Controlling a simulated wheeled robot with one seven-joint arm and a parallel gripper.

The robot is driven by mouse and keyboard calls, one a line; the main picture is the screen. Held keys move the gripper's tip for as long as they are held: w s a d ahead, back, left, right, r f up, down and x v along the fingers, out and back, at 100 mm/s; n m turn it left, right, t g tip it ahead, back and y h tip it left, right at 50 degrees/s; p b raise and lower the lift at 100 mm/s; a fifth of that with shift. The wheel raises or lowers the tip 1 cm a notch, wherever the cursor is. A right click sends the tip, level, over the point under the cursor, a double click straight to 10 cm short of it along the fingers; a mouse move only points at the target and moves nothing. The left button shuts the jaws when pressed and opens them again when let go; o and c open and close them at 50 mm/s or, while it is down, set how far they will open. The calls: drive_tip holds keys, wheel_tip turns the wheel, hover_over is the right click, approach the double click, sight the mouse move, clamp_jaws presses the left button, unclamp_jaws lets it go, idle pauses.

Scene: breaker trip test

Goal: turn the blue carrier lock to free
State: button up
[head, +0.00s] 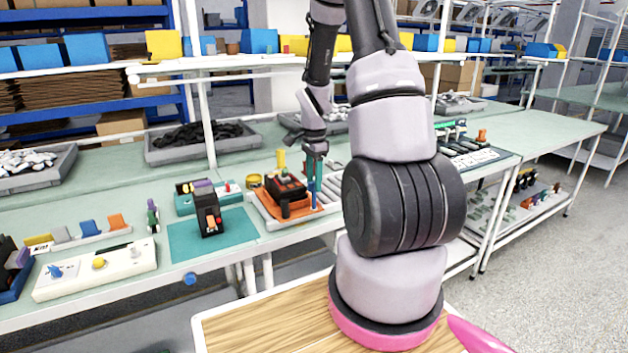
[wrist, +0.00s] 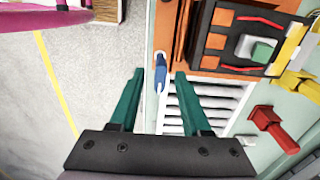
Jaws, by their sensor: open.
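The blue carrier lock (wrist: 160,76) is a small blue lever beside the orange carrier (wrist: 184,58) in the wrist view. It points lengthwise down the picture, with a pale part at its upper end. In the head view the blue lock (head: 314,200) shows small at the right of the orange carrier (head: 272,209), below my fingers. My gripper (wrist: 159,74) is open, its teal fingers on either side of the lock with gaps showing. I cannot tell how far above it they are. In the head view my gripper (head: 316,168) points down at the carrier's right side.
A dark breaker block (wrist: 238,45) sits on the carrier. A red handle (wrist: 275,128) and yellow parts (wrist: 298,50) stand at the right in the wrist view. White slats (wrist: 205,103) lie beside the carrier. A white panel with knobs (head: 97,270) is at the left.

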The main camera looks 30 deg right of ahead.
clamp_jaws()
drive_tip(key=shift+n, duration=0.3)
drive_tip(key=n, duration=0.3)
drive_tip(key=shift+n, duration=0.3)
drive_tip(key=n, duration=0.4)
drive_tip(key=shift+n, duration=0.3)
drive_tip(key=n, duration=0.4)
drive_tip(key=shift+n, duration=2.5)
